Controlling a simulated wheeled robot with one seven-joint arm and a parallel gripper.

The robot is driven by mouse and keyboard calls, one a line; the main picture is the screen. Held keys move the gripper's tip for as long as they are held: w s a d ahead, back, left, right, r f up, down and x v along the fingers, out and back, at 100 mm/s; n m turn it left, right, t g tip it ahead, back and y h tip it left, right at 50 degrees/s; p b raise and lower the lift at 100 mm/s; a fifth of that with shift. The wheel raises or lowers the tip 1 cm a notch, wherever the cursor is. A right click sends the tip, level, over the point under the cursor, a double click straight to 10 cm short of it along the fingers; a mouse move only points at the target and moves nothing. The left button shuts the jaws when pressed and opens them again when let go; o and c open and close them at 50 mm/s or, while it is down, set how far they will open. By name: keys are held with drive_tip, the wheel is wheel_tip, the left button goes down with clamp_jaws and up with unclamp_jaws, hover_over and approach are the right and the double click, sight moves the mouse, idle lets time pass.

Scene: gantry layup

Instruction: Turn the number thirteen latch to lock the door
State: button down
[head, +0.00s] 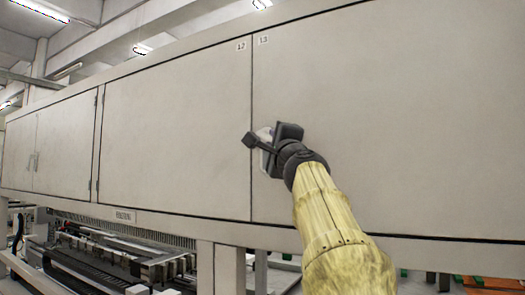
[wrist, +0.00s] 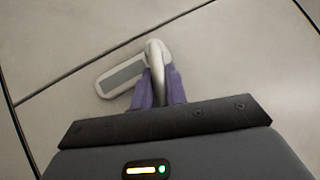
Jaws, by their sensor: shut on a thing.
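The door marked 13 (head: 400,110) is a flat grey panel right of the seam in the head view. Its latch (head: 265,134) is mostly hidden behind my gripper (head: 262,140), near the seam. In the wrist view the latch has a pale base plate with a grey inset (wrist: 122,77) and a curved light handle (wrist: 156,62). The purple fingers of my gripper (wrist: 160,88) are shut on the handle. The plate lies tilted against the panel. The door looks flush with the panel beside it.
The door marked 12 (head: 175,130) is left of the seam, flat and closed. A frame beam (head: 160,221) runs below the doors, with machinery (head: 120,255) under it. The panel face around the latch is clear.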

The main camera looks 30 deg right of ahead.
idle(0.3)
drive_tip(key=c, duration=1.4)
unclamp_jaws()
drive_tip(key=shift+s+a+f+b, duration=0.2)
drive_tip(key=shift+s+f+b, duration=0.2)
drive_tip(key=shift+b, duration=0.1)
drive_tip(key=b+v, duration=0.9)
drive_tip(key=v, duration=0.7)
drive_tip(key=shift+s, duration=0.15)
